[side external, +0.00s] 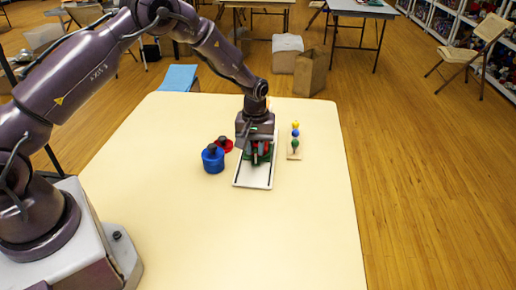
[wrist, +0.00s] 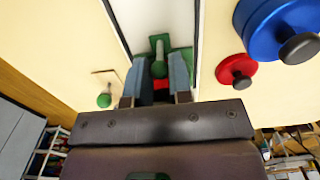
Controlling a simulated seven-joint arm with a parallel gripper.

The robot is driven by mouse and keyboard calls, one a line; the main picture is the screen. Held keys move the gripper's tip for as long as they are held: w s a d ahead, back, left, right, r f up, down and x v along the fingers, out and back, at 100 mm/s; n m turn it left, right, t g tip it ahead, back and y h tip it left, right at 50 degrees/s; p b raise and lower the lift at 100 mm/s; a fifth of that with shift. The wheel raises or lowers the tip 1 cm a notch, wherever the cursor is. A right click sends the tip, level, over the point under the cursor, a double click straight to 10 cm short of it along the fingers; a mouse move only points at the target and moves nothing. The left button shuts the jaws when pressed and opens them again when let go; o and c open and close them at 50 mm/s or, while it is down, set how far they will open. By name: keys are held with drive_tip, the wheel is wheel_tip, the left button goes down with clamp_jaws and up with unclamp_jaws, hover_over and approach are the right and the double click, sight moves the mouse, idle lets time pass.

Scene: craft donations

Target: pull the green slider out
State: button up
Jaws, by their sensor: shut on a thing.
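A green slider (wrist: 159,69) with a rounded upright knob sits on a long white track board (side external: 253,179) with dark lines along its edges. My gripper (side external: 256,157) is over the board, pointing down, with its fingers on the slider. In the wrist view my gripper (wrist: 157,62) has a blue-grey finger on each side of the slider's knob and is shut on it. A small red patch (wrist: 160,85) shows between the fingers; I cannot tell what it belongs to. The fingers hide part of the slider in the side view.
A blue knobbed cylinder (side external: 213,161) and a red knobbed disc (side external: 224,145) stand left of the board. A small stand with yellow, blue and green balls (side external: 295,139) is to its right. The front of the cream table (side external: 250,245) is clear.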

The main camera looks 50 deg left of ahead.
drive_tip(key=shift+s+d, duration=3.15)
drive_tip(key=shift+d, duration=0.05)
drive_tip(key=o, duration=0.8)
drive_tip(key=shift+c, duration=0.2)
wheel_tip(320, 180, up, 8)
drive_tip(key=shift+f, duration=0.25)
